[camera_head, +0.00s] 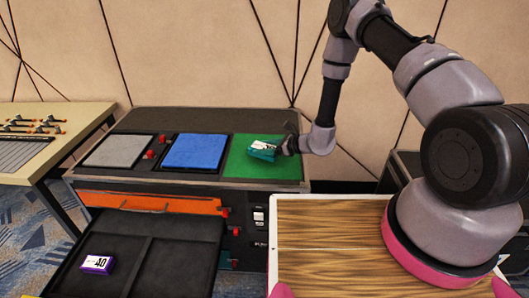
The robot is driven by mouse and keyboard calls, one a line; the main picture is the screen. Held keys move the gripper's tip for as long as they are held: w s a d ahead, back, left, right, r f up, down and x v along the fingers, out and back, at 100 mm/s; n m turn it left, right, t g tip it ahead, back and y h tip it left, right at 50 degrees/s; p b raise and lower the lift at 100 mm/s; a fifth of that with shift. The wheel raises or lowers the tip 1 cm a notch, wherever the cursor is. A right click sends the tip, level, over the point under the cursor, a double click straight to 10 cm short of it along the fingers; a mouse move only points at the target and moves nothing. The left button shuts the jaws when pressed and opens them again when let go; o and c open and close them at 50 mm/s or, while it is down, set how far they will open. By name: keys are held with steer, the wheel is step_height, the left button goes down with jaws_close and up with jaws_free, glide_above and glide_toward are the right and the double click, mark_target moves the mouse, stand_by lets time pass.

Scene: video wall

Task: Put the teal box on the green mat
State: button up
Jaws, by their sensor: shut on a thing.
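The teal box (262,153), with a white label on top, is at the green mat (245,169), over its upper right part. My gripper (281,148) reaches in from the right and is shut on the teal box. The fingers are small and partly hidden against the box. I cannot tell whether the box touches the mat or is held just above it. The green mat is the rightmost of three coloured mats on the dark cabinet top.
A blue mat (196,151) and a grey mat (119,151) lie to the left. Below, an open drawer (165,265) holds a purple box (97,263) marked 40. An orange drawer front (150,203) is above it. A desk (50,135) with a control panel stands at left.

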step_height(320, 180, down, 2)
steer(key=shift+f, duration=0.1)
steer(key=o, duration=1.5)
steer(key=shift+f, duration=0.1)
steer(key=shift+a, duration=0.1)
